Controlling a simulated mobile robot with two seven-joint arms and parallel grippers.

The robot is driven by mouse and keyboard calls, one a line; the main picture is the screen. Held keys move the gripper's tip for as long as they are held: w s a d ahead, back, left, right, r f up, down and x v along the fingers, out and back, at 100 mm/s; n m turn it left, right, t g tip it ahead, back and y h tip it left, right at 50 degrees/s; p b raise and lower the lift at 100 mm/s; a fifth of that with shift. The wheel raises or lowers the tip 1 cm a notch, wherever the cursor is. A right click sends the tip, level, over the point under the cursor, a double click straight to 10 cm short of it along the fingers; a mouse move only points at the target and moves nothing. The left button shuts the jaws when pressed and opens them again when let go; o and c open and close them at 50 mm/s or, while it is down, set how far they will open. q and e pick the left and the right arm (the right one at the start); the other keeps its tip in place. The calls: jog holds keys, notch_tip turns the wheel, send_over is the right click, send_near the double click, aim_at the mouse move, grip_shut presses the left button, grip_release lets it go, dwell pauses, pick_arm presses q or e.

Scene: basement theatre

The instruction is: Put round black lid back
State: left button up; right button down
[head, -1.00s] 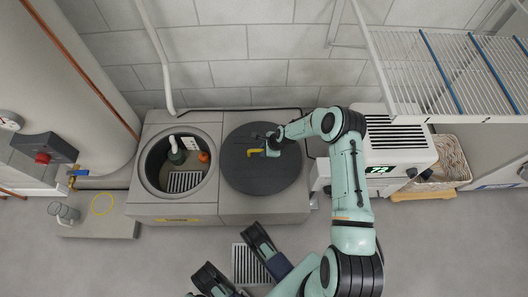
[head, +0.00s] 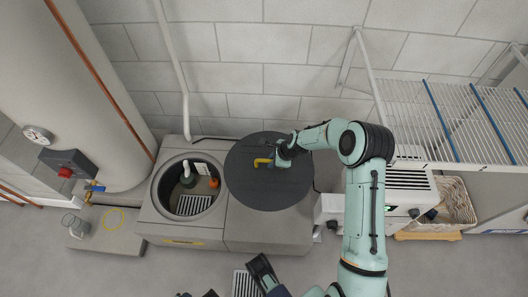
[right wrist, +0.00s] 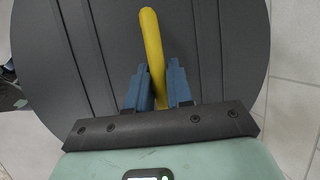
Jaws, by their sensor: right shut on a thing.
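The round black lid (head: 262,194) has a yellow handle (head: 262,162) on top. My right gripper (head: 274,162) is shut on this handle. In the right wrist view the yellow handle (right wrist: 152,45) stands between the blue fingers, with the dark ribbed lid (right wrist: 215,60) behind. The lid is over the right part of the grey block (head: 265,234) and overlaps its back edge, so it appears slightly raised. The round opening (head: 157,188) to its left is uncovered. My left gripper (head: 237,283) shows partly at the bottom edge, its dark fingers apart and empty.
Inside the opening are a green-and-white fitting, an orange ball (head: 213,183) and a grate (head: 193,205). A white unit (head: 335,208) stands right of the block, with a wicker basket (head: 457,203) beyond. A wire shelf (head: 450,120) hangs at right; a tank (head: 95,90) stands left.

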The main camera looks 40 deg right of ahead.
pick_arm(q)
jog(key=shift+s, duration=0.1)
pick_arm(e)
jog(key=shift+r, duration=0.3)
